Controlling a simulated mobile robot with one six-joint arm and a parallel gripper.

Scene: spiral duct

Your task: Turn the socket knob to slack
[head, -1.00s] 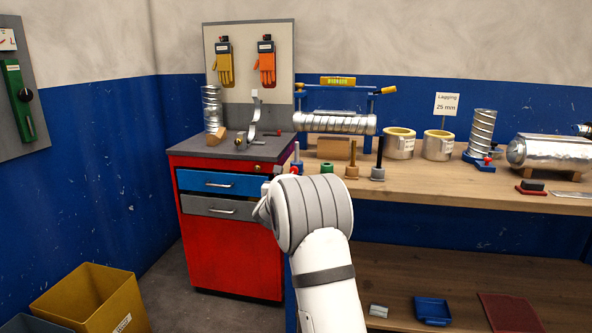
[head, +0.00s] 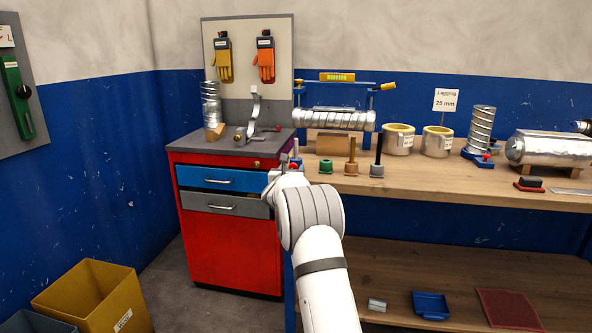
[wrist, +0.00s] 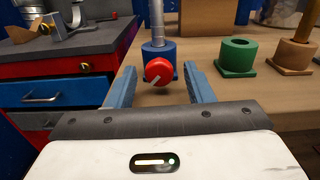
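The red round knob (wrist: 158,71) is on the front of a blue socket (wrist: 160,52), which holds an upright grey rod (wrist: 158,22). A pale pointer mark on the knob slants toward lower left; no slack label is readable. In the wrist view my gripper (wrist: 158,69) is open, with one blue finger on each side of the knob. The fingers look apart from the knob; I cannot tell how far it lies beyond their tips.
A green socket (wrist: 238,57) and a tan socket (wrist: 295,56) stand to the right on the bench. A dark socket (head: 377,170) is beyond them. The red cabinet (head: 235,250) with a blue drawer (head: 222,179) is to the left. Bench space before the sockets is clear.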

